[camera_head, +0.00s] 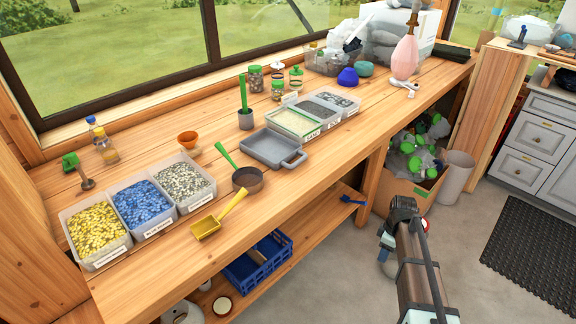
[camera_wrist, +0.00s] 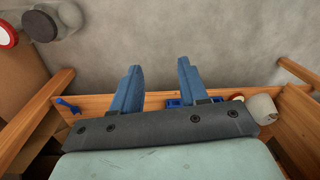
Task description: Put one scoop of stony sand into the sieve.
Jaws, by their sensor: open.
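A round brown sieve (camera_head: 248,180) with a green handle lies on the bench; its inside looks empty. A yellow scoop (camera_head: 207,228) lies in front of it, handle pointing up right. Three labelled bins stand right of centre: a pale sand-coloured one (camera_head: 293,123), a dark grey one (camera_head: 319,108) and a light grey one (camera_head: 341,98). I cannot read which holds stony sand. My gripper (camera_wrist: 159,66) is open and empty in the wrist view, its fingers apart over the floor and lower shelf edge, away from sieve and scoop.
Bins of yellow (camera_head: 95,230), blue (camera_head: 144,203) and grey-white pieces (camera_head: 183,181) stand at the left. A grey tray (camera_head: 270,150) lies behind the sieve. A blue crate (camera_head: 257,262) sits below the bench.

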